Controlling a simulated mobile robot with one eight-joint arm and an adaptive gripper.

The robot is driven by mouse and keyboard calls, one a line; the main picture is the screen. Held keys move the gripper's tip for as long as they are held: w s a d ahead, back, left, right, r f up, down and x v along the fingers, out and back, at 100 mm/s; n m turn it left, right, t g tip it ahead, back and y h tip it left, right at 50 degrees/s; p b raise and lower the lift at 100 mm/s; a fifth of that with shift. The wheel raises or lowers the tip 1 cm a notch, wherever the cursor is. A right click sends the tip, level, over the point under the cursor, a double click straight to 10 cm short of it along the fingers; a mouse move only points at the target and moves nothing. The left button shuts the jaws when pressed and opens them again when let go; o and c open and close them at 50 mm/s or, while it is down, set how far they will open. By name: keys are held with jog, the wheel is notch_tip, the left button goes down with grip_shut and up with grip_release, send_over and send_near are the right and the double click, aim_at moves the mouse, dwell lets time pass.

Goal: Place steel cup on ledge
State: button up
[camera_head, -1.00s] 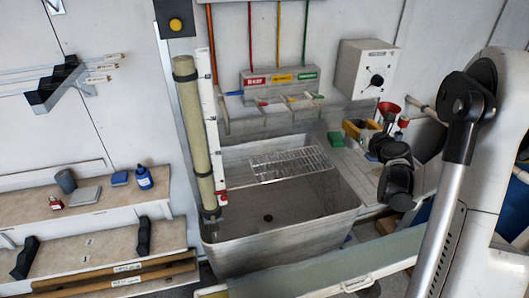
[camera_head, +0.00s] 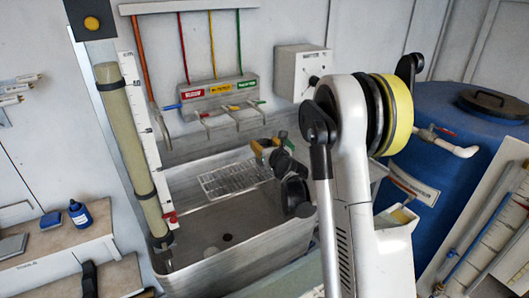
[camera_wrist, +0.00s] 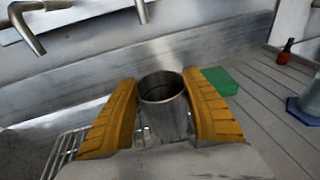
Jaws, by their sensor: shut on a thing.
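My gripper (camera_wrist: 160,80) has two orange fingers, shut on the steel cup (camera_wrist: 165,112) in the wrist view. The cup is a plain open metal cylinder, upright and apparently empty, with a finger on either side. In the head view my gripper (camera_head: 265,148) is above the right end of the sink; the cup cannot be made out there. A grey grooved ledge (camera_wrist: 262,95) beside the sink shows to the right in the wrist view. It is mostly hidden by my arm in the head view. I cannot tell whether the cup touches anything below.
A green block (camera_wrist: 220,80) sits on the grooved surface, right of the cup. A wire rack (camera_head: 235,178) spans the metal sink (camera_head: 215,255). Taps (camera_head: 235,118) stick out above it. A red bottle (camera_wrist: 286,52) and a blue-based object (camera_wrist: 306,108) stand farther right.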

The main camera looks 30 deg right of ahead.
notch_tip(320, 180, down, 2)
jog(key=shift+f+b, duration=0.1)
jog(key=shift+b, duration=0.2)
jog(key=o, duration=1.1)
jog(key=shift+o, duration=0.2)
